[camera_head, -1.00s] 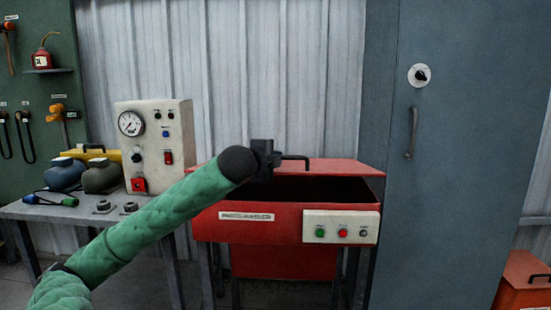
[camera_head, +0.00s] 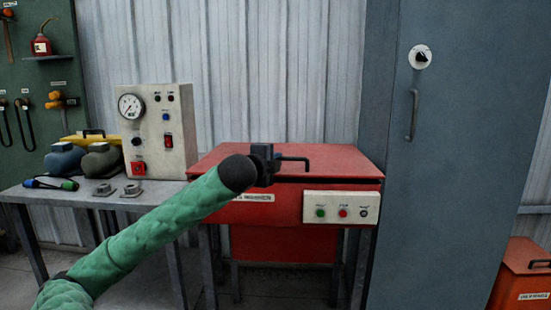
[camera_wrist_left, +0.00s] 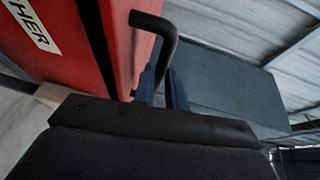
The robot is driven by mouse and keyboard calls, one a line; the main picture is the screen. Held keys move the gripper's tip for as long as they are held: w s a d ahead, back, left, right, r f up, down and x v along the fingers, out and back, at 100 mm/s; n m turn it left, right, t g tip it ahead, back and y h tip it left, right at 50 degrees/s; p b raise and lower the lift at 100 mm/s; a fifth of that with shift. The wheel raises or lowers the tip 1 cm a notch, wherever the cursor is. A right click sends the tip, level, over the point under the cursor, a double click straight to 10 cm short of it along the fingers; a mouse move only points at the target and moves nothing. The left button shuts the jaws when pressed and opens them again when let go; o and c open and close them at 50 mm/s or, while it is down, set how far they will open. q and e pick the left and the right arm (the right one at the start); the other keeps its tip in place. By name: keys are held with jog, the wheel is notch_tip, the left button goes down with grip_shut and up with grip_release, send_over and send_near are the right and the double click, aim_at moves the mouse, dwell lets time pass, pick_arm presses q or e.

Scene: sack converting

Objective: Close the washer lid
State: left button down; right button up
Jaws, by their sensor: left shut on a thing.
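The red parts washer (camera_head: 265,240) stands on dark legs in the middle of the head view. Its red lid (camera_head: 320,156) lies low over the tub, with a thin dark gap along the front edge. The black lid handle (camera_head: 296,160) stands at the lid's front; it also shows in the left wrist view (camera_wrist_left: 160,30). My left arm hides part of the washer's front label. My right gripper is not in view.
A grey bench (camera_head: 90,193) at left carries a cream gauge panel (camera_head: 152,115), weights and tools. A grey cabinet (camera_head: 460,190) stands right of the washer. A red bin (camera_head: 525,275) is at lower right. A corrugated wall is behind.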

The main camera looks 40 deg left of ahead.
pick_arm(q)
jog(key=shift+f+b, duration=0.35)
jog(key=shift+f, duration=0.55)
jog(key=shift+d+f, duration=0.15)
jog(key=shift+f, duration=0.4)
jog(key=shift+s+d+f+b, duration=0.1)
jog(key=shift+s+f+b, duration=0.1)
jog(key=shift+b, duration=0.1)
jog(key=c, duration=1.5)
grip_release()
jog(key=shift+o, duration=0.3)
